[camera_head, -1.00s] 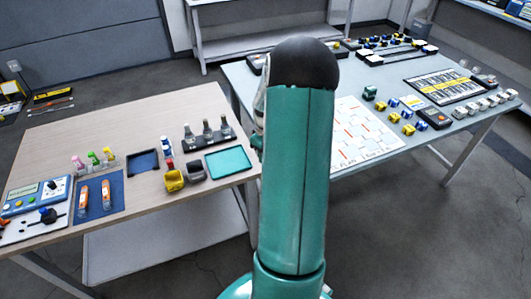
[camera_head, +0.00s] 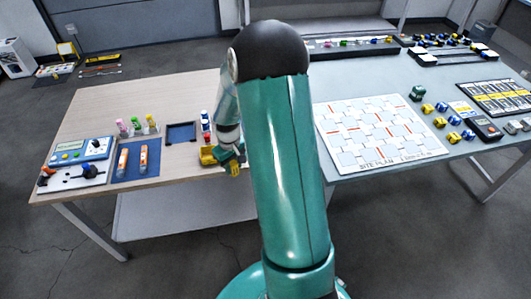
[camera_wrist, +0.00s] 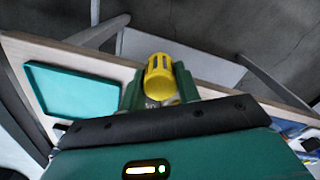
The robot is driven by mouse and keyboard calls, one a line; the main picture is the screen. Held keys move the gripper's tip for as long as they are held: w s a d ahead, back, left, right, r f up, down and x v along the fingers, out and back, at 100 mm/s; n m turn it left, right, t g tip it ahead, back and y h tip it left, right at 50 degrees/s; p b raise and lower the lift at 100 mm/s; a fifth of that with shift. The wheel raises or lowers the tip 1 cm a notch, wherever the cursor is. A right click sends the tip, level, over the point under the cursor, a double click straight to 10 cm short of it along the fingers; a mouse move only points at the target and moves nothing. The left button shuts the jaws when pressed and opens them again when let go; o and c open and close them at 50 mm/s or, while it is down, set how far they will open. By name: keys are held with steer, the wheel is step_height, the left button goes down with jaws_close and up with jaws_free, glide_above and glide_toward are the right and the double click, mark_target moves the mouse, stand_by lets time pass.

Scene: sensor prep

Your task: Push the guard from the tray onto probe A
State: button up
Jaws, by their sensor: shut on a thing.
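My gripper (camera_wrist: 158,88) is shut on a yellow slotted cylinder, which I take as the guard (camera_wrist: 159,68). The guard sticks out beyond the fingers. In the head view my gripper (camera_head: 229,158) is over the front right of the wooden table, beside a yellow bin (camera_head: 208,155), with the guard (camera_head: 234,169) at its tip. A teal tray (camera_wrist: 72,92) lies empty at the left in the wrist view; my arm hides it in the head view. The black rack with several grey-topped bottles is also hidden now. I cannot tell which thing is probe A.
A dark blue tray (camera_head: 181,133) sits on the wooden table (camera_head: 95,115). Orange tubes (camera_head: 122,161) lie on a blue mat near a control box (camera_head: 80,150). Several coloured-cap bottles (camera_head: 136,124) stand behind. A grey table (camera_head: 375,176) with a white site plan is at the right.

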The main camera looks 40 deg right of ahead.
steer(key=w+a+f, duration=0.1)
steer(key=w+a, duration=0.3)
steer(key=a, duration=0.5)
steer(key=w+a+f, duration=0.1)
steer(key=w+a, duration=0.3)
steer(key=a, duration=0.6)
steer(key=shift+w+f, duration=0.3)
steer(key=shift+w, duration=0.05)
